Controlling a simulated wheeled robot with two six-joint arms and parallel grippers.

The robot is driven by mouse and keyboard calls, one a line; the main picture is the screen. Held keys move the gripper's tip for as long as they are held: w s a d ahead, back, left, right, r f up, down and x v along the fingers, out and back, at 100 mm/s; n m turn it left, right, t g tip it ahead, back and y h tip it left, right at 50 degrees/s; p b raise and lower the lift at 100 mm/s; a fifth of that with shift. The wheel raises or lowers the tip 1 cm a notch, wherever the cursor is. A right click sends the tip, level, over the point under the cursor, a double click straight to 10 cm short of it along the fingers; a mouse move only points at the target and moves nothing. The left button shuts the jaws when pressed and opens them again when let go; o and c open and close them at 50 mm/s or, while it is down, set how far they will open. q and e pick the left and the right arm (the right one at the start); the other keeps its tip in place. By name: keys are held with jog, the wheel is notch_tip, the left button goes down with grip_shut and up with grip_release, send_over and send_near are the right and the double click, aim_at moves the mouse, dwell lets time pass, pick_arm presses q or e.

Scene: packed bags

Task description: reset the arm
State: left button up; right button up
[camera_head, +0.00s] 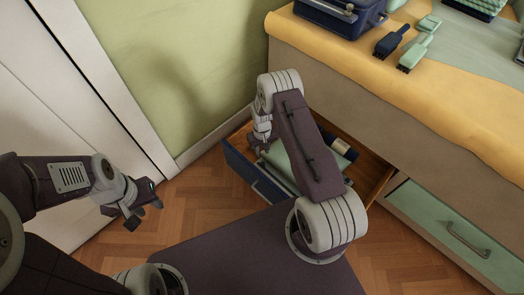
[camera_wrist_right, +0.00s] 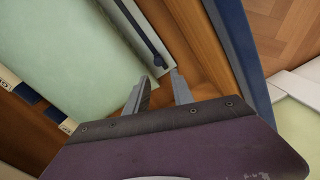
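My left gripper (camera_head: 146,208) hangs over the wood floor at the left of the head view, with its fingers apart and nothing between them. My right arm bends over an open drawer (camera_head: 238,163), and its gripper (camera_head: 262,141) points down into the drawer's far left part. In the right wrist view the right gripper's two fingers (camera_wrist_right: 160,77) are apart, with bare wood and a grey-white strip behind them. A pale green item (camera_wrist_right: 70,45) lies in the drawer beside the fingers. The arm hides much of the drawer's contents in the head view.
A dark blue item with a cream end (camera_head: 342,147) lies in the drawer. A closed green drawer (camera_head: 440,220) is at the right. The worktop above carries a blue bag (camera_head: 345,18) and brushes (camera_head: 415,55). A green wall (camera_head: 180,70) and white door stand left.

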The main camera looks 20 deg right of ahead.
jog(key=w+a+r+t+p, duration=0.1)
jog(key=w+r+t, duration=0.1)
jog(key=r, duration=0.9)
jog(key=w+a+r+t, duration=0.1)
jog(key=w+a+r, duration=0.15)
jog(key=r, duration=0.85)
jog(key=s+r, duration=0.6)
jog(key=s+a+g+p, duration=0.1)
jog(key=s, duration=1.5)
notch_tip(320, 180, up, 37)
jog(key=p, duration=3.8)
jog(key=shift+s+r+g, duration=0.2)
jog(key=shift+s+g, duration=0.2)
jog(key=shift+s, duration=0.05)
